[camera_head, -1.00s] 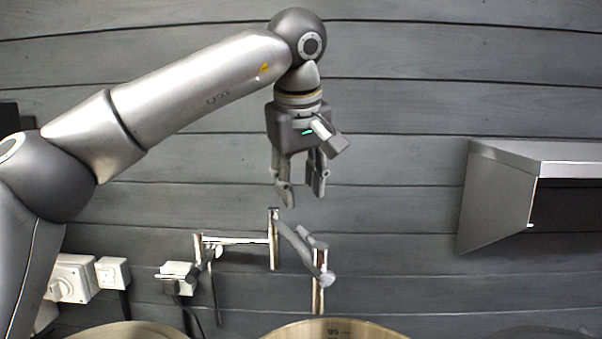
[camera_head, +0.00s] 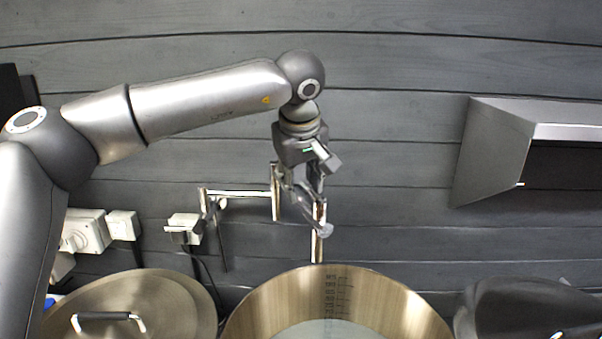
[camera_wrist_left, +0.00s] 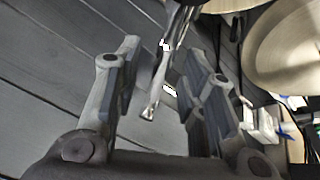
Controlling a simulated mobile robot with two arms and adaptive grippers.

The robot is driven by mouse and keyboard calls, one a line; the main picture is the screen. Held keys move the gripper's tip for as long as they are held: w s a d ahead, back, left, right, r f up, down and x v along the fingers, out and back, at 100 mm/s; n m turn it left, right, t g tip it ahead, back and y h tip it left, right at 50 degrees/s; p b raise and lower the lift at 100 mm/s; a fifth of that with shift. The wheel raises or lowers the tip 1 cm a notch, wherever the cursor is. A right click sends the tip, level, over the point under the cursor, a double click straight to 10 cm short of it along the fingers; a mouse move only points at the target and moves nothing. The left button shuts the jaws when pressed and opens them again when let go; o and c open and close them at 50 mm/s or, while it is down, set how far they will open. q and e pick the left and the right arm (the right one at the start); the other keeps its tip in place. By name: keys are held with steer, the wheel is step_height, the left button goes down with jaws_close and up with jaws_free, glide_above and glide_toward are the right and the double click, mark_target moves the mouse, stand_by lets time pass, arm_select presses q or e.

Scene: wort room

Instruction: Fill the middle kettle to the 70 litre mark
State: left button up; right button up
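The middle kettle (camera_head: 395,305) stands open at the bottom of the head view. Dark litre marks run down its inner back wall, too small to read for certain. Pale liquid shows low inside, with its front part cut off. A jointed chrome wall tap (camera_head: 277,192) reaches out above it, its spout pointing down over the kettle's back rim. My left gripper (camera_head: 306,190) is at the tap's grey lever (camera_head: 316,216). In the left wrist view the gripper (camera_wrist_left: 160,75) is open, with the slim metal lever (camera_wrist_left: 153,98) between its fingers. My right gripper is out of view.
A lidded kettle (camera_head: 170,295) stands at the left and a dark covered one (camera_head: 520,305) at the right. A steel hood-like shelf (camera_head: 492,150) juts from the wall at right. White sockets (camera_head: 90,230) and a cable are at left.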

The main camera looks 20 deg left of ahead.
arm_select(q)
steer(key=shift+c, duration=0.6)
steer(key=shift+w, duration=0.1)
jaws_close()
steer(key=shift+d+m+p, duration=0.1)
steer(key=shift+m+p, duration=0.2)
steer(key=w+d+m+h+p, duration=0.1)
steer(key=d+m+h, duration=0.3)
steer(key=m, duration=0.5)
steer(key=shift+w+d+g, duration=0.3)
steer(key=shift+w+d, duration=0.2)
steer(key=shift+d, duration=0.45)
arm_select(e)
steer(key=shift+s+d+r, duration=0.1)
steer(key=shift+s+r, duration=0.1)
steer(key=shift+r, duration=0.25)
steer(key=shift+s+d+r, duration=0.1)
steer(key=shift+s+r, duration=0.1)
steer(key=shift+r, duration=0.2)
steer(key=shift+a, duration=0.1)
